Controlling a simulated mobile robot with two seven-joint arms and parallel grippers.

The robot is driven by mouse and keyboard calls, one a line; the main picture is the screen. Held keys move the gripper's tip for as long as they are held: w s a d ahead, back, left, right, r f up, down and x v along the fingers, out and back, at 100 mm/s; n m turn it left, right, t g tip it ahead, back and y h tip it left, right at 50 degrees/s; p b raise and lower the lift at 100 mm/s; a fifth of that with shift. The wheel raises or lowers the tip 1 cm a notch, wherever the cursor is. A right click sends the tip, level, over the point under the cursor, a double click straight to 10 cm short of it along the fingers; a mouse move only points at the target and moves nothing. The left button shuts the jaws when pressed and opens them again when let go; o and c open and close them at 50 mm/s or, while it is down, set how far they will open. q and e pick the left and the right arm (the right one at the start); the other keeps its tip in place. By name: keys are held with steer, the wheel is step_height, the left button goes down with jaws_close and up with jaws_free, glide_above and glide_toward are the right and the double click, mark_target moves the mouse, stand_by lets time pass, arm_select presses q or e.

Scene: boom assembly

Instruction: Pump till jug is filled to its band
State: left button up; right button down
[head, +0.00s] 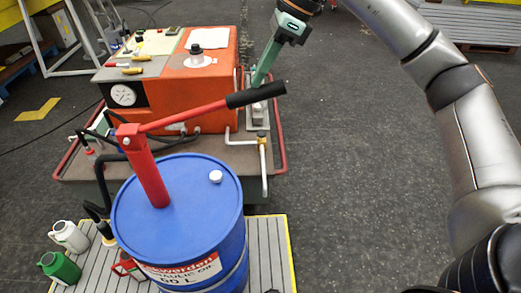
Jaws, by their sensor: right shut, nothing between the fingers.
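A red hand pump (146,165) stands on a blue oil drum (135,222). Its red lever slopes up to the right and ends in a black grip (256,94). My right gripper (259,80) is shut and empty, its green fingers pointing down just above or behind the grip; contact cannot be told. A black hose (97,210) drops left of the drum to a dark nozzle or neck (105,231). A white jug (69,237) and a green jug (59,267) stand left of the drum. No band or fill level is readable. My left gripper is not in view.
An orange and black machine (203,78) with a gauge sits on a red-railed cart behind the drum. A slatted pallet with yellow edges (288,255) lies under the drum. A small red object (124,268) is partly hidden by the drum.

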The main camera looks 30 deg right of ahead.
mark_target(266, 84)
step_height(266, 84, down, 5)
steer(key=b, duration=0.2)
steer(key=shift+r+b, duration=0.1)
steer(key=shift+b, duration=0.2)
arm_select(q)
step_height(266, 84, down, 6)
steer(key=b, duration=0.6)
arm_select(e)
step_height(266, 84, down, 9)
step_height(266, 84, up, 11)
steer(key=p, duration=1)
step_height(266, 84, up, 5)
steer(key=p, duration=0.4)
step_height(266, 84, up, 4)
steer(key=p, duration=0.4)
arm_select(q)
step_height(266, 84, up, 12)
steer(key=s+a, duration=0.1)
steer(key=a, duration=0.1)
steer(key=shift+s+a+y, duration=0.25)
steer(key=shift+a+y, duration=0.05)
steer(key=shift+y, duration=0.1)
arm_select(e)
steer(key=shift+f, duration=0.2)
